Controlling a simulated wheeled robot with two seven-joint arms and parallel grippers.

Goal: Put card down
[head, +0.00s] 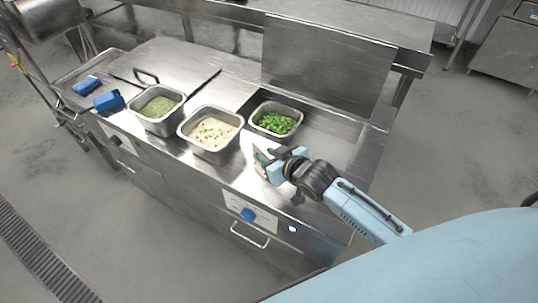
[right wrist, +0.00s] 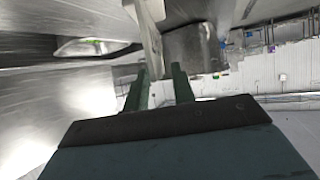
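The card (head: 259,157) is a small pale piece at the fingertips of my right gripper (head: 270,165), above the steel counter near its front edge. In the right wrist view the card (right wrist: 149,38) shows nearly edge-on as a pale, thin strip between the two green fingers of the right gripper (right wrist: 160,82). The fingers are close on it, and it stands roughly upright. Whether its lower edge touches the counter is hard to tell. My left gripper is not in view.
The steel counter (head: 325,140) holds a pan of chopped greens (head: 276,120), a pan of pale creamy food (head: 211,129) and a pan of green food (head: 158,109). Two blue items (head: 109,101) (head: 87,85) lie at the left end. Bare counter lies right of the greens.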

